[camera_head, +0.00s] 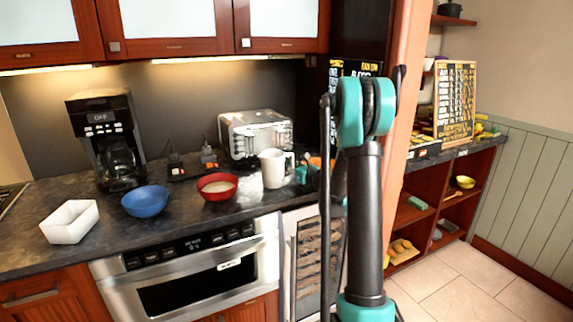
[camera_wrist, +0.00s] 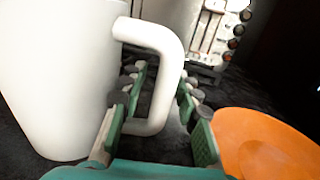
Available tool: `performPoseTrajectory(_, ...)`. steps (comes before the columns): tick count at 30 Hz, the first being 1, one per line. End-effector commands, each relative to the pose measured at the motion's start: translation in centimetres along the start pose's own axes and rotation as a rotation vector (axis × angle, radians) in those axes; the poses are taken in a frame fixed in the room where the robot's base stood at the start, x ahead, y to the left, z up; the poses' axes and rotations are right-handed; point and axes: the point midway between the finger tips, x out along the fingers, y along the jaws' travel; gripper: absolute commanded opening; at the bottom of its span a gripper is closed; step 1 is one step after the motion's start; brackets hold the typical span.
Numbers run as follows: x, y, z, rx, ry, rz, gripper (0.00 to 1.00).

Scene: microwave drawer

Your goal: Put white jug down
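The white jug (camera_head: 272,168) stands upright on the dark counter, to the right of the red bowl. In the wrist view the jug (camera_wrist: 60,75) fills the left side, its handle (camera_wrist: 168,80) facing my gripper. My gripper (camera_wrist: 160,92) is open, with one green finger on each side of the handle. A gap shows between the left finger and the handle; the right finger is close to it, and I cannot tell if they touch. In the head view my gripper (camera_head: 302,174) is small and partly hidden by my arm.
A red bowl (camera_head: 217,188), blue bowl (camera_head: 145,202) and white square container (camera_head: 69,222) stand left along the counter (camera_head: 105,235). A toaster (camera_head: 256,135) is behind the jug. An orange bowl (camera_wrist: 265,145) lies close right of my gripper. A coffee maker (camera_head: 105,140) stands farther left.

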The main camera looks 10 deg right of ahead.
Motion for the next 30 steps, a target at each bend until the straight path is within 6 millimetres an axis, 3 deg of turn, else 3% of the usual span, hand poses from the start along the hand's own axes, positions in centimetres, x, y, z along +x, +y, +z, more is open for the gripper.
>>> performPoseTrajectory(7, -0.7, -0.1, 0.3, 0.000, 0.000, -0.001, 0.31)
performPoseTrajectory(21, -9.6, -0.1, 0.3, 0.000, 0.000, -0.003, 0.31)
performPoseTrajectory(30, -12.0, 0.0, 0.3, 0.000, 0.000, -0.001, 0.31)
